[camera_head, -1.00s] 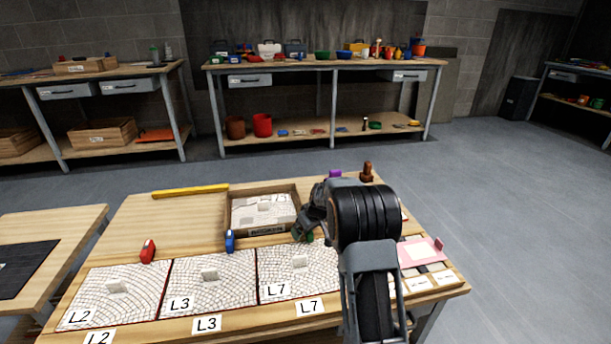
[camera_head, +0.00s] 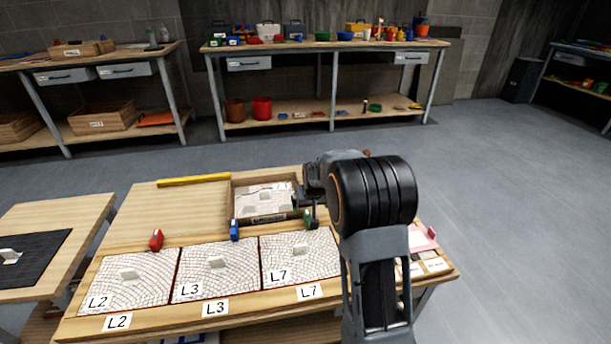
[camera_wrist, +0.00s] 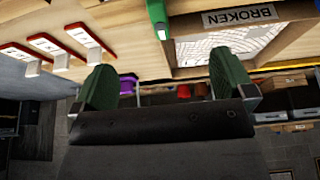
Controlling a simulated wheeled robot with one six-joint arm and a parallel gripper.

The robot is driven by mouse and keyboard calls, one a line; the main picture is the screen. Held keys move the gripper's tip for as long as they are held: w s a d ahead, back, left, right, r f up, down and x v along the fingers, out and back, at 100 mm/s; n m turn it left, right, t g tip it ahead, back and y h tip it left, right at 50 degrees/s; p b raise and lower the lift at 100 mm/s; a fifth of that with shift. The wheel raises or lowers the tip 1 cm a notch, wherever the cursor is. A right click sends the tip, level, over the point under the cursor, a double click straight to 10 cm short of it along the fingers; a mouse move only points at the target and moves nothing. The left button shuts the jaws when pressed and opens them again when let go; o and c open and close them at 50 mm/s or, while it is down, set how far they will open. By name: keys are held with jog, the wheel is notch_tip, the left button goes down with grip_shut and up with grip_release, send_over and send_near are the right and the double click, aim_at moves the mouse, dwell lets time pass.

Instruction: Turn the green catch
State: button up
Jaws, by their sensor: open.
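The green catch (camera_head: 307,217) stands on the table at the back edge of the mosaic panel marked L7 (camera_head: 300,262). It also shows at the top of the wrist view (camera_wrist: 157,18), beyond the fingertips. My gripper (camera_head: 312,212) is close to the green catch, and my dark arm hides part of that area. In the wrist view my gripper (camera_wrist: 163,80) has its two green finger pads wide apart with nothing between them. I cannot tell from the head view whether a finger touches the catch.
A blue catch (camera_head: 234,230) and a red catch (camera_head: 156,240) stand behind panels L3 (camera_head: 217,272) and L2 (camera_head: 130,283). A wooden tray (camera_head: 234,208), marked BROKEN in the wrist view, lies behind. A yellow bar (camera_head: 193,180) lies at the back left.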

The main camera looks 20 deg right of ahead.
jog(key=s+a+p+v, duration=0.1)
jog(key=p+v, duration=0.3)
jog(key=v, duration=0.6)
jog(key=s+a+f+p+v, duration=0.1)
jog(key=a+p+v, duration=0.2)
jog(key=v, duration=0.8)
jog(key=shift+s+a+n+y+p, duration=0.15)
jog(key=shift+n+y+p, duration=0.2)
jog(key=shift+p, duration=0.95)
jog(key=shift+s+f, duration=0.1)
jog(key=shift+f, duration=0.05)
jog(key=s+a+r+p, duration=0.2)
jog(key=s+r+p, duration=0.5)
jog(key=s+r, duration=0.1)
jog(key=s+a+r+n+p, duration=0.1)
jog(key=s+a+r+p, duration=0.2)
jog(key=s+r+p, duration=0.4)
jog(key=shift+s+a+r+g+p, duration=0.3)
jog(key=shift+s+r+g, duration=0.15)
jog(key=shift+r, duration=0.15)
jog(key=shift+n, duration=0.25)
